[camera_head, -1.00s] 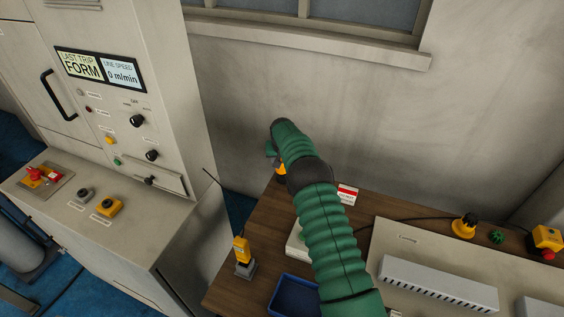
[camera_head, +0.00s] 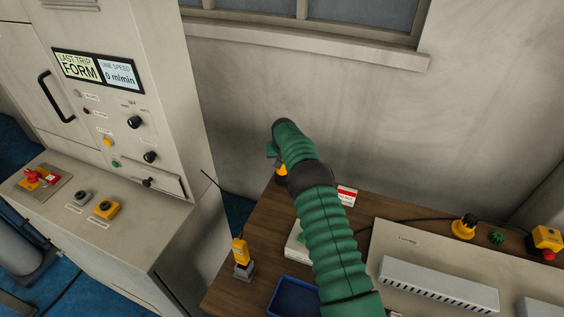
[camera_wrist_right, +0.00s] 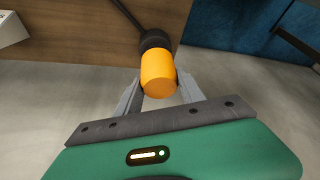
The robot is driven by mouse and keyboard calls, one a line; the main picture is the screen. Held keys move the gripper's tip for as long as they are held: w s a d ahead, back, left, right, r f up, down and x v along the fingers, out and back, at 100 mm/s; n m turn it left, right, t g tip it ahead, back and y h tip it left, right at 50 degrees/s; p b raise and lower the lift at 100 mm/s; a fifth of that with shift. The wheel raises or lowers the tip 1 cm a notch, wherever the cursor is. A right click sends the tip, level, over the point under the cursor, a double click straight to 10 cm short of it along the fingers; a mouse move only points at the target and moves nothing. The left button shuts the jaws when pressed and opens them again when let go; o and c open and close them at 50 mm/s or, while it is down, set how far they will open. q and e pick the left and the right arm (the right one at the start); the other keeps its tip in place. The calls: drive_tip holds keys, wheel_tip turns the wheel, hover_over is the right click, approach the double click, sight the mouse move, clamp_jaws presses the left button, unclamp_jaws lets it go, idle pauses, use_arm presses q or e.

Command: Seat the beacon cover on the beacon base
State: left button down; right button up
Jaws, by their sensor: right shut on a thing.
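In the right wrist view an orange cylindrical cover (camera_wrist_right: 158,72) sits between the two grey fingers of my right gripper (camera_wrist_right: 160,82), which is shut on it. Beyond the cover, in line with it, is the black beacon base (camera_wrist_right: 154,40), with a thin dark cable or rod running from it. The cover meets the base in this view; I cannot tell whether it is fully seated. In the head view my right arm reaches to the back left of the table, and only a bit of the orange cover (camera_head: 282,171) shows beneath the hand. My left gripper is not in view.
The wooden table (camera_head: 250,215) holds a yellow device on a grey stand (camera_head: 241,255), a blue tray (camera_head: 292,298) and a red-white label (camera_head: 347,195). A yellow-black knob (camera_head: 464,227) and green cap (camera_head: 497,237) stand right. A control cabinet (camera_head: 150,60) is left; the wall is close behind.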

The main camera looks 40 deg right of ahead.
drive_tip(key=shift+f, duration=0.1)
drive_tip(key=shift+f+b, duration=0.95)
drive_tip(key=shift+f, duration=0.4)
drive_tip(key=o, duration=1.4)
drive_tip(key=shift+r, duration=0.1)
